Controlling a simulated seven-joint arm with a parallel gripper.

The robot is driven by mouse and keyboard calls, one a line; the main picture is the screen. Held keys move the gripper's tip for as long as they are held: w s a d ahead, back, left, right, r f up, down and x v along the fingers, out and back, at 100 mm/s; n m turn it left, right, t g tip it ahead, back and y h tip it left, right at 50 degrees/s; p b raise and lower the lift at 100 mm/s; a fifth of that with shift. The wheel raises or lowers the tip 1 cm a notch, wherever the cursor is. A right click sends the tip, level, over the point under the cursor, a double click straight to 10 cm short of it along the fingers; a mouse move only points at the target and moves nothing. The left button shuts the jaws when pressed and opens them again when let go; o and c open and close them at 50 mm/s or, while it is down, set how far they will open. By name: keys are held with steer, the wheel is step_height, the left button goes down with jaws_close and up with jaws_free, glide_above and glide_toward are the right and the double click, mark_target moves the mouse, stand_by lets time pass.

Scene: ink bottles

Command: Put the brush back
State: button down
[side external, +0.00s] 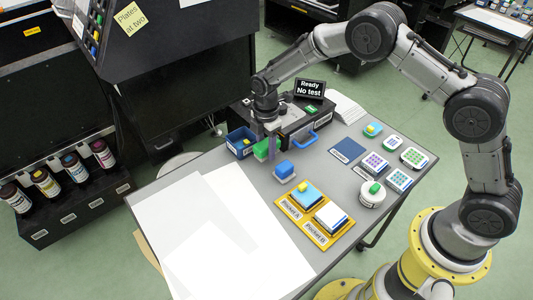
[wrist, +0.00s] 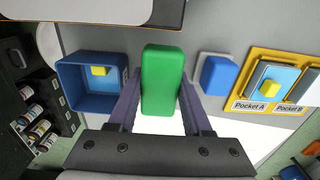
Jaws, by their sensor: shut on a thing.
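My gripper (side external: 266,148) is shut on a green block (side external: 262,150), which shows long and rounded between the two fingers in the wrist view (wrist: 162,80). The block is between an open blue bin (side external: 236,146) and a blue block (side external: 285,168) on a small pale base. I cannot tell whether it touches the table. The blue bin holds a small yellow piece (wrist: 98,71). Nothing in view has a plain brush shape; a white round pot (side external: 371,196) with a green top stands at the right.
A yellow tray (side external: 291,218) marked Pocket A and Pocket B is at the front. A black device (side external: 307,124) with a "Ready No test" sign is behind my gripper. White sheets (side external: 220,230) cover the left of the table (side external: 250,183). Labelled pads and a dark blue mat (side external: 349,144) lie right.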

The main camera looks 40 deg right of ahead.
mark_target(267, 162)
steer(key=shift+f, duration=1.35)
steer(key=shift+s+f, duration=0.1)
steer(key=shift+f, duration=0.25)
steer(key=shift+s+f, duration=0.1)
steer(key=shift+f, duration=0.35)
steer(key=shift+c, duration=1.7)
jaws_free()
steer(key=shift+s+f, duration=0.1)
steer(key=r, duration=1.4)
steer(key=shift+w, duration=0.2)
